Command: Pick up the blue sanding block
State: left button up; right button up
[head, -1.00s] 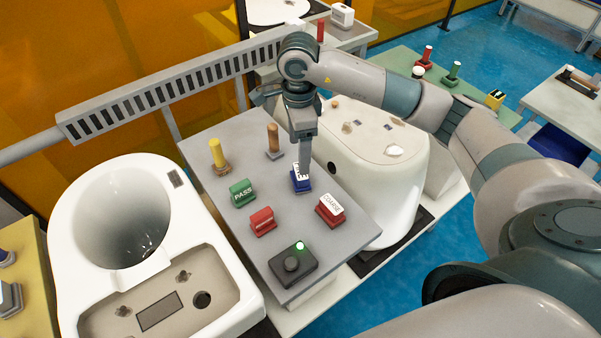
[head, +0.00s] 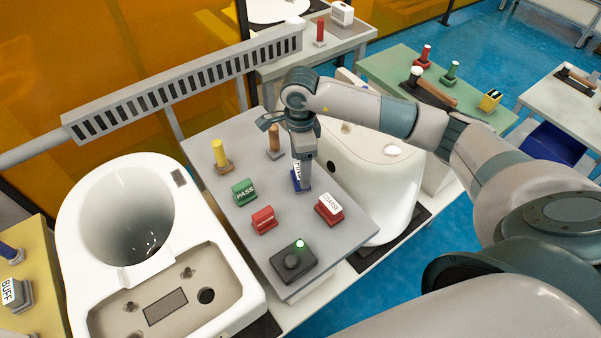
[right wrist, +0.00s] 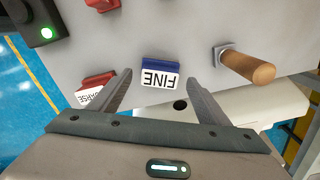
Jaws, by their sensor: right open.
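The blue sanding block (right wrist: 160,74), with a white face reading FINE, sits on the grey tabletop (right wrist: 185,25) in the right wrist view. In the head view the blue block (head: 296,182) is partly hidden behind my right gripper (head: 304,182). In the right wrist view my right gripper (right wrist: 158,84) is open, with one finger on each side of the block and visible gaps to both. I cannot tell how far above the tabletop the fingertips are. My left gripper is not in view.
Near the block stand a red COARSE block (head: 329,209), another red block (head: 264,220), a green PASS block (head: 244,192), a wooden-handled tool (head: 273,141) and a yellow-handled tool (head: 220,154). A black button box (head: 293,262) is at the front.

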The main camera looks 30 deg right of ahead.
jog(key=shift+s+f+p, duration=0.1)
jog(key=shift+f+p, duration=0.3)
jog(key=shift+f, duration=0.5)
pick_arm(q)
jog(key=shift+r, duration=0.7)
pick_arm(e)
jog(key=shift+f, duration=0.45)
jog(key=c, duration=1.3)
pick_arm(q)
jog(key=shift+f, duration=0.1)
pick_arm(e)
jog(key=shift+r, duration=0.15)
